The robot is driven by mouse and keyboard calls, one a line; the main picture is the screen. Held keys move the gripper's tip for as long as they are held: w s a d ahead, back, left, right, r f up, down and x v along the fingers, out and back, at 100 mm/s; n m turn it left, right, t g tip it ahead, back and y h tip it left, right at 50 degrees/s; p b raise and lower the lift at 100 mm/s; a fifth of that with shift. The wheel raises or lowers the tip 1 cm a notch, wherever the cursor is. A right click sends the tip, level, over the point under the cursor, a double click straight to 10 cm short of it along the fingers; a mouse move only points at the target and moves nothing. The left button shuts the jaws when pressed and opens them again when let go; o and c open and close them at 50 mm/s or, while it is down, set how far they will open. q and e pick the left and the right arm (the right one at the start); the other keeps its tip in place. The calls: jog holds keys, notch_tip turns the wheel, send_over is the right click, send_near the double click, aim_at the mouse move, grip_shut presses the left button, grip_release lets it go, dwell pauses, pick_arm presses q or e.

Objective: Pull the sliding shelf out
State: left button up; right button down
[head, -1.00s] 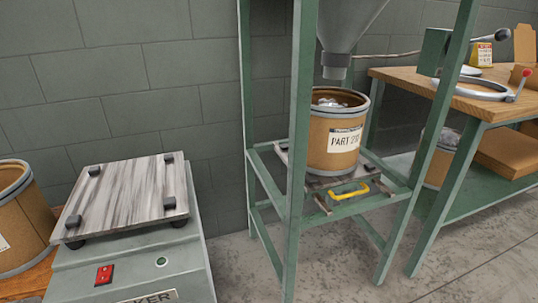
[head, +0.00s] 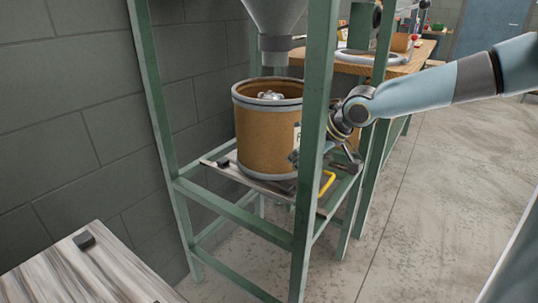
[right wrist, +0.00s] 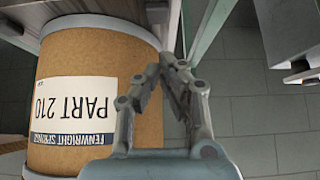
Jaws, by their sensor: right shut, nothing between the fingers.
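The sliding shelf (head: 212,162) is a worn board in the green frame, with a yellow handle (head: 327,182) at its front edge. A brown drum (head: 264,130) with a grey rim stands upright on it. My right gripper (head: 352,162) is beside the drum, above and near the handle, partly hidden by a green post. In the right wrist view, my right gripper (right wrist: 172,62) is shut and empty, next to the drum labelled PART 210 (right wrist: 75,100). I cannot make out the handle there. My left gripper is not in view.
A green post (head: 314,140) of the frame stands in front of the drum. A grey funnel (head: 277,20) hangs above the drum. A wooden workbench (head: 395,66) stands behind. A shaker plate (head: 85,270) is at lower left. The floor at right (head: 430,190) is clear.

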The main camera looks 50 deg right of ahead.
jog(key=b, duration=0.6)
send_near(269, 183)
jog(key=x, duration=0.3)
jog(key=shift+f, duration=0.25)
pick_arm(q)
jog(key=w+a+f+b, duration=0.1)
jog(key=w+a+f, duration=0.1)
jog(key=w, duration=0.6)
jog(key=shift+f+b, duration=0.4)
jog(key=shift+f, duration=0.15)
pick_arm(e)
jog(key=shift+x, duration=1)
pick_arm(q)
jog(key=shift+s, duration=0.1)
pick_arm(e)
jog(key=shift+w+d+r, duration=0.1)
jog(key=shift+r, duration=0.05)
